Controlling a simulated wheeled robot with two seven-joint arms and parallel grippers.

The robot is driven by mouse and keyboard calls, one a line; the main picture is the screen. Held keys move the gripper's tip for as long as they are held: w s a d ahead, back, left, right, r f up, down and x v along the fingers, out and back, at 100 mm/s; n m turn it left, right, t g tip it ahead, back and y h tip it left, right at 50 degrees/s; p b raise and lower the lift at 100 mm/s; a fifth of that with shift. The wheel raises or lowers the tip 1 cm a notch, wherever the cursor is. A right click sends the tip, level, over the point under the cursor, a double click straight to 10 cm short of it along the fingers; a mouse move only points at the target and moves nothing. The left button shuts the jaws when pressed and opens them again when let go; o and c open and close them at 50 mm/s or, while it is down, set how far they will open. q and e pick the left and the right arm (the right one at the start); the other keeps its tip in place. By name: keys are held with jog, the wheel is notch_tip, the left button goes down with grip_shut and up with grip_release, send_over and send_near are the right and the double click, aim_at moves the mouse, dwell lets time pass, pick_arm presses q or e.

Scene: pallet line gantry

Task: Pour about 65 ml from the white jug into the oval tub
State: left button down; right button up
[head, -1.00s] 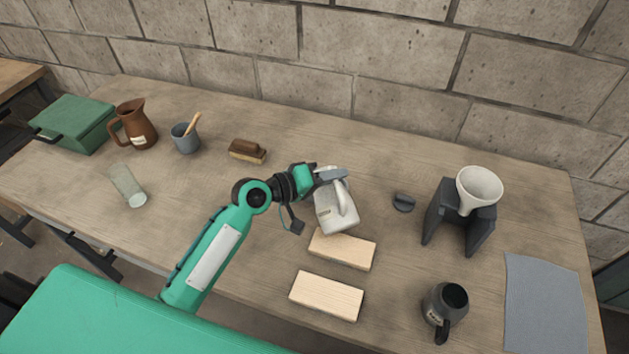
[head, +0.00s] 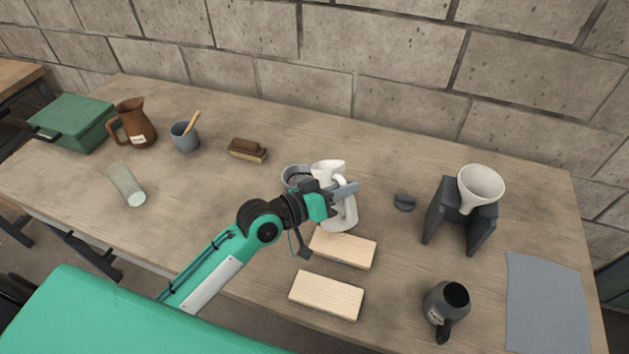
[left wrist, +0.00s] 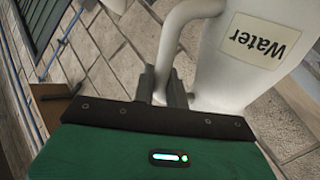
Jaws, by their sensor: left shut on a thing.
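The white jug (head: 327,170) is held by its handle in my left gripper (head: 347,190) and looks about upright. In the left wrist view the jug (left wrist: 240,75) carries a "Water" label that appears upside down, and the fingers of my left gripper (left wrist: 170,95) are closed around its handle. The oval tub (head: 290,172) is a grey vessel just left of and behind the jug, partly hidden by the jug and my gripper. The water level in either cannot be seen. My right gripper is not in view.
Two wooden blocks (head: 343,247) (head: 327,296) lie in front of the jug. A funnel on a stand (head: 481,185), dark mug (head: 446,303) and grey cloth (head: 545,303) are right.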

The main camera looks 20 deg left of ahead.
pick_arm(q)
jog(key=shift+s+d+f+m, duration=0.25)
jog(key=shift+s+d+m, duration=0.1)
jog(key=shift+m, duration=0.05)
jog(key=shift+s+d, duration=0.1)
jog(key=shift+s, duration=0.1)
jog(key=shift+w+r, duration=0.1)
jog(key=shift+s+d+f+m+b, duration=0.3)
jog(key=shift+s+f+m+b, duration=0.05)
jog(key=shift+s+f+m, duration=0.15)
jog(key=s+d+f+m+b, duration=0.1)
jog(key=s+f+m+t+b, duration=0.1)
jog(key=m, duration=0.1)
jog(key=s+d+f+m+b, duration=0.1)
jog(key=f+m, duration=0.1)
jog(key=shift+s+d+f, duration=0.1)
jog(key=shift+s+d, duration=0.05)
jog(key=shift+d, duration=0.2)
